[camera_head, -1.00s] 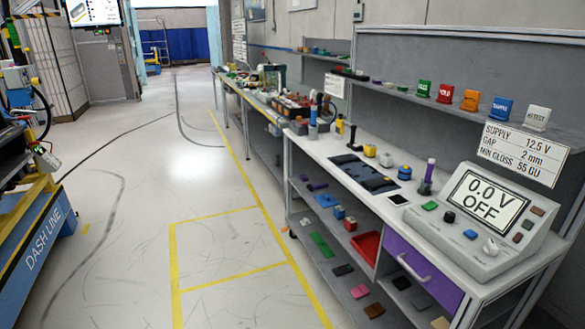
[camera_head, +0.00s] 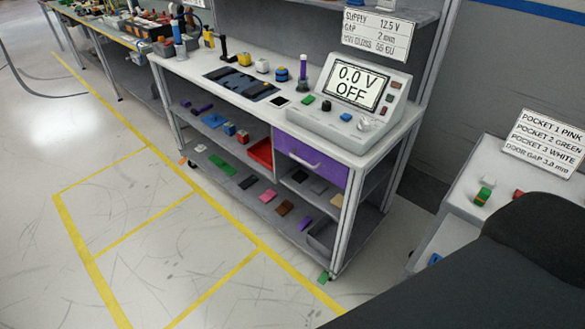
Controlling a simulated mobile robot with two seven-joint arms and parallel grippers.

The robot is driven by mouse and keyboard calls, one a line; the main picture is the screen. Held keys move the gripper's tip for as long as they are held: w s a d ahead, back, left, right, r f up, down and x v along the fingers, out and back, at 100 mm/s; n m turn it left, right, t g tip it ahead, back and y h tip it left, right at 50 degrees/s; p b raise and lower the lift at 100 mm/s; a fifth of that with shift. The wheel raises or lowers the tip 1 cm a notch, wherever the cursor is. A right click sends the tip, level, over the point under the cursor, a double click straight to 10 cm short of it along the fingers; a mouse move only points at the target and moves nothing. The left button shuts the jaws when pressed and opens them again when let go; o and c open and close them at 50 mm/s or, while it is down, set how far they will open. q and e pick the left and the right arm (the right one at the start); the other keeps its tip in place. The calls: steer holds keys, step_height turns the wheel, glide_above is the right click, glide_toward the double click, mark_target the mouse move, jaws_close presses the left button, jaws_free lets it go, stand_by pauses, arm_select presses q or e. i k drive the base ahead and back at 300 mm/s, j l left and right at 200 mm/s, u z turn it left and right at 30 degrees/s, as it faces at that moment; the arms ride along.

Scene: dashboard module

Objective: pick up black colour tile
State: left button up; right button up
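Several flat colour tiles lie on the bench's lower shelves. A dark, near-black tile (camera_head: 247,181) lies on the bottom shelf between green and pink ones. Two more dark tiles lie under the drawer, one at the left (camera_head: 299,176) and one at its right (camera_head: 318,187). A small black square with a pale border (camera_head: 279,101) lies on the bench top, left of the console. I cannot tell which is the black colour tile. Neither gripper shows. A large dark shape fills the lower right corner, probably part of my own arm.
The bench (camera_head: 235,98) holds a black mat (camera_head: 240,84) and a console (camera_head: 352,108) reading 0.0 V OFF. A purple drawer (camera_head: 310,157) and a red tray (camera_head: 261,153) sit below. Another table (camera_head: 470,200) stands at right.

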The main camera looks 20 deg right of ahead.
mark_target(300, 177)
steer(key=z, duration=0.6)
steer(key=i+j+z, duration=0.15)
steer(key=z, duration=0.2)
steer(key=i+j+z, duration=0.15)
steer(key=z, duration=0.2)
steer(key=i+j+z, duration=0.1)
steer(key=j+z, duration=0.25)
steer(key=i+j+z, duration=0.25)
steer(key=j, duration=0.15)
steer(key=j+z, duration=0.2)
steer(key=j, duration=0.15)
steer(key=i+j, duration=0.1)
steer(key=j, duration=0.5)
steer(key=i+j+z, duration=0.1)
steer(key=j, duration=0.5)
steer(key=i+j, duration=0.1)
steer(key=j, duration=0.5)
steer(key=i+j+z, duration=0.1)
steer(key=j, duration=0.5)
